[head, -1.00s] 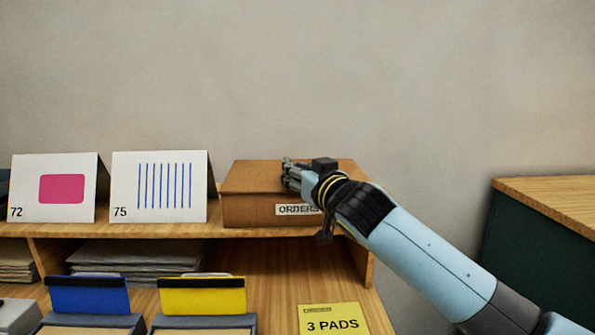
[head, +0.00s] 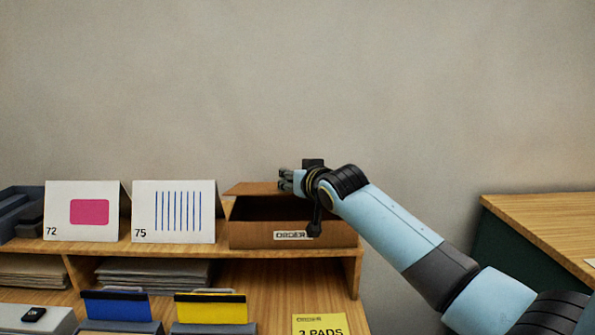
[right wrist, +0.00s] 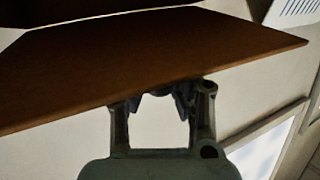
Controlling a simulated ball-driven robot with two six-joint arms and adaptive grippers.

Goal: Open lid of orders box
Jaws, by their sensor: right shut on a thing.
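The brown orders box (head: 260,237) stands on the wooden shelf, with a white label reading ORDERS on its front. Its lid (head: 252,188) is raised at the front, and a dark gap shows between lid and box. My right gripper (head: 285,181) is at the lid's front edge, shut on the lid. In the right wrist view the lid (right wrist: 150,62) fills the upper part as a brown panel, and the fingers of my right gripper (right wrist: 160,92) meet its edge. The box's inside is too dark to make out. My left gripper is not in view.
Two white cards, 72 (head: 88,211) and 75 (head: 174,211), stand left of the box on the shelf (head: 200,252). Blue (head: 115,306) and yellow (head: 211,307) holders and a yellow 3 PADS note (head: 319,325) are below. The wall behind is bare.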

